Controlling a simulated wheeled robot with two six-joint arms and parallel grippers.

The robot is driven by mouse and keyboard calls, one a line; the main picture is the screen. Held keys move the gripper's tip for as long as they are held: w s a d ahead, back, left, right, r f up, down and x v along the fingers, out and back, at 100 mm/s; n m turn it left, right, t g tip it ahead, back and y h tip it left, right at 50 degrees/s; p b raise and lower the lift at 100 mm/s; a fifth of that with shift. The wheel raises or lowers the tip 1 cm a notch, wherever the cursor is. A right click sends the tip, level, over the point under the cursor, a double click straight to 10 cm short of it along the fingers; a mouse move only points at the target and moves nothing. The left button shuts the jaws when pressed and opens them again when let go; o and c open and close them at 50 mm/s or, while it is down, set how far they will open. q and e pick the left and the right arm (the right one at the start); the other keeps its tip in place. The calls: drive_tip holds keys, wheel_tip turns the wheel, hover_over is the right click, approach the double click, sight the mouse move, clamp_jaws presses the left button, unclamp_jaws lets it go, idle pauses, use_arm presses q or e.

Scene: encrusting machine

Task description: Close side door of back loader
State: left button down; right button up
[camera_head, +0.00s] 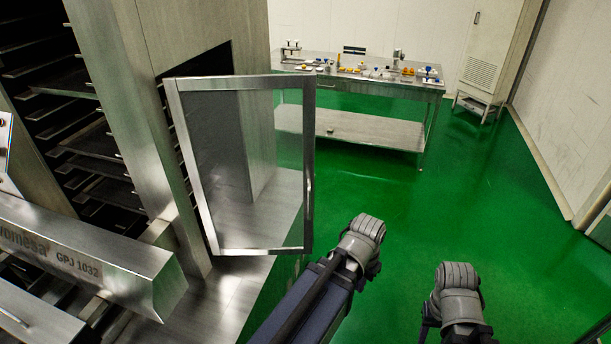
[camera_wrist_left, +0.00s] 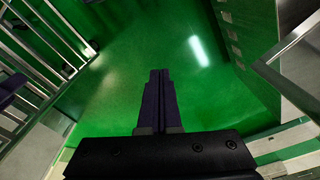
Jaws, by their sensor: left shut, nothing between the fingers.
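The side door (camera_head: 309,215) is a glass panel in a metal frame, standing open and swung out from the loader. A vertical handle (camera_head: 309,188) is on its right edge. The loader body (camera_head: 150,120) is steel, with a dark opening behind the door. My left gripper (camera_wrist_left: 160,75) shows in the left wrist view with its fingers shut together and nothing between them, above green floor. It appears apart from the door. In the head view I see my arm links below and right of the door, but no clear fingertips. My right gripper is not visible.
Racks of dark trays (camera_head: 85,150) are at the left. A steel beam marked GPJ 1032 (camera_head: 90,262) juts out at lower left. A steel table (camera_head: 410,86) with small items and a cabinet (camera_head: 490,60) stand at the back. Green floor (camera_head: 440,190) right of the door is clear.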

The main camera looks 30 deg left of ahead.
use_arm(q)
drive_tip(key=w+a+r+n+t+p, duration=0.3)
drive_tip(key=a+r+t+p, duration=0.1)
drive_tip(key=a+r+p, duration=1.55)
use_arm(e)
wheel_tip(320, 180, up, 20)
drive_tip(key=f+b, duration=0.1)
drive_tip(key=b, duration=0.2)
use_arm(q)
drive_tip(key=b, duration=0.9)
hover_over(308, 207)
drive_tip(key=s, duration=0.2)
wheel_tip(308, 207, down, 8)
drive_tip(key=shift+s, duration=0.15)
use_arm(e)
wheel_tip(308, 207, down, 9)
